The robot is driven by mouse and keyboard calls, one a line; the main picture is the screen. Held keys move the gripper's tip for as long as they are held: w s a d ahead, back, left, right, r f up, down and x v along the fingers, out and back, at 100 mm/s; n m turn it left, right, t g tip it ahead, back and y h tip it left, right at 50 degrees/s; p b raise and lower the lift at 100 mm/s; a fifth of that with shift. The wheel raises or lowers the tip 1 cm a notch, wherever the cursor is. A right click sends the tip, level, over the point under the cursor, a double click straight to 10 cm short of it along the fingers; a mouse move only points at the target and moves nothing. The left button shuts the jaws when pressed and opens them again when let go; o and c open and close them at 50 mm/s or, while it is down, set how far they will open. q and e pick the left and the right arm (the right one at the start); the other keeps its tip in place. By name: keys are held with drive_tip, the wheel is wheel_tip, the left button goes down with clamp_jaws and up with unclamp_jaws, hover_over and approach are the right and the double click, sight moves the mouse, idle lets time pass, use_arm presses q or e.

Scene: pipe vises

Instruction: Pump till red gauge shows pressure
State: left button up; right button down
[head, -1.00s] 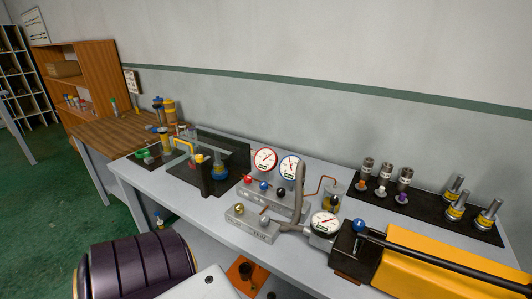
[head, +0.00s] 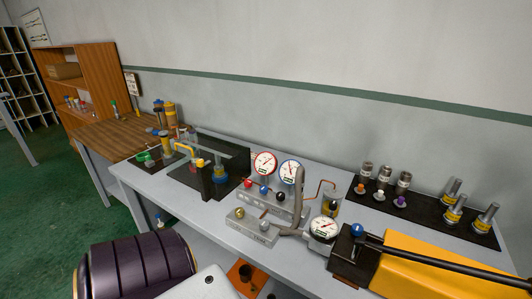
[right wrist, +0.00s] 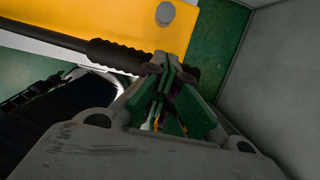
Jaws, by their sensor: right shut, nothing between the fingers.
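The red-rimmed gauge (head: 264,163) stands upright on a grey manifold beside a blue-rimmed gauge (head: 290,172); its needle is too small to read surely. The pump has a yellow body (head: 435,268), a long black handle (head: 440,256) and its own white gauge (head: 323,229). The right wrist view shows the handle's ribbed black grip (right wrist: 118,56) crossing to the fingers, with the yellow body (right wrist: 135,22) beyond. My right gripper (right wrist: 168,72) is shut and empty at the grip's end; whether it touches is unclear. My left gripper is out of view.
Red, blue and black knobs (head: 264,189) sit on the manifold. Labelled metal fittings (head: 385,178) and brass-ringed cylinders (head: 455,210) stand on a black mat at the back right. A black vise stand (head: 213,180) is left of the gauges. The bench's front left is clear.

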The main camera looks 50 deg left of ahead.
drive_tip(key=shift+s+a+r+p, duration=0.1)
drive_tip(key=shift+a+r+p, duration=0.25)
drive_tip(key=shift+r, duration=0.6)
drive_tip(key=shift+s+a+r+p, duration=0.1)
drive_tip(key=shift+r+p, duration=0.35)
drive_tip(key=shift+r, duration=0.45)
drive_tip(key=shift+s+a+r+p, duration=0.1)
drive_tip(key=shift+a+r+p, duration=0.25)
drive_tip(key=shift+r, duration=0.6)
drive_tip(key=shift+d, duration=0.1)
drive_tip(key=shift+w+d+f+b, duration=0.1)
drive_tip(key=shift+d+f+b, duration=0.1)
drive_tip(key=shift+f+b, duration=0.45)
drive_tip(key=shift+d+f+b, duration=0.15)
drive_tip(key=shift+f+b, duration=0.2)
drive_tip(key=shift+f, duration=0.55)
drive_tip(key=shift+r, duration=0.1)
drive_tip(key=shift+a+r+p, duration=0.2)
drive_tip(key=shift+r+p, duration=0.2)
drive_tip(key=shift+r, duration=0.3)
drive_tip(key=shift+a+r+p, duration=0.15)
drive_tip(key=shift+r+p, duration=0.2)
drive_tip(key=shift+r, duration=0.3)
drive_tip(key=shift+r, duration=0.1)
